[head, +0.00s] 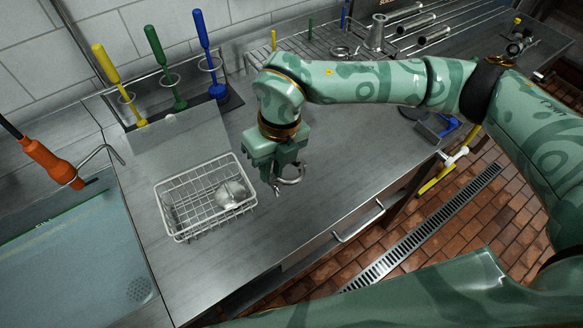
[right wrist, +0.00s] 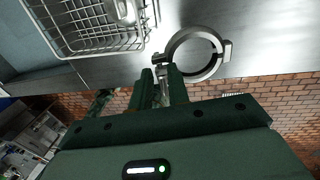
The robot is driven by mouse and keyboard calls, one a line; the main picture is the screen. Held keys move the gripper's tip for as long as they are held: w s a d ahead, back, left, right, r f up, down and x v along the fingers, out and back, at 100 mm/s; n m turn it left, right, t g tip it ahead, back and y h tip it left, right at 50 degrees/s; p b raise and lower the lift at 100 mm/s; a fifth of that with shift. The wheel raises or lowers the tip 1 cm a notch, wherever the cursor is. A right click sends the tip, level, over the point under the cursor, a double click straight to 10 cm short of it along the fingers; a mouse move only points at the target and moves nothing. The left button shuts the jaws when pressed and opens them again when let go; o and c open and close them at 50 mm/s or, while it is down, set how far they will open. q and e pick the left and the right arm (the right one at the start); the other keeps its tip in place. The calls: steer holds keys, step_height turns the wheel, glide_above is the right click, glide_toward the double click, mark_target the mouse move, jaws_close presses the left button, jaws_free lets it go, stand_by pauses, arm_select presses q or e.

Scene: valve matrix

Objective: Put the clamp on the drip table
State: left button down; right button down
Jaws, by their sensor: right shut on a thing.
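The clamp (head: 292,181) is a grey metal ring with a hinged fastening. My right gripper (head: 276,183) is shut on it and holds it above the steel counter, just right of the wire basket. In the right wrist view, the clamp (right wrist: 226,52) stands out beyond the fingertips (right wrist: 164,76), gripped at its fastening end. The drip table (head: 262,55) appears to be the slatted steel surface at the back, beyond my right arm, which hides part of it. My left gripper is not in view.
A white wire basket (head: 160,196) holds a shiny metal part (head: 231,193). Yellow, green (head: 165,68) and blue brushes stand at the back left. Metal pipe fittings (head: 376,34) stand at the back. A sink (head: 75,260) lies left. The counter's front edge drops to a brick floor.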

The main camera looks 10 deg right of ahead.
mark_target(291, 171)
steer(key=w+d+f, duration=0.1)
steer(key=f, duration=0.1)
steer(key=w+d+f, duration=0.3)
steer(key=f, duration=0.1)
steer(key=shift+w+d+f, duration=0.25)
steer(key=shift+w+d, duration=0.1)
steer(key=shift+w, duration=0.05)
steer(key=shift+w+d+f+b, duration=0.1)
steer(key=shift+f+b, duration=0.25)
steer(key=shift+f, duration=1.35)
steer(key=shift+f, duration=0.15)
steer(key=c, duration=1.3)
jaws_free()
steer(key=shift+c, duration=0.2)
step_height(291, 171, up, 12)
steer(key=d, duration=0.2)
steer(key=shift+w+p, duration=0.35)
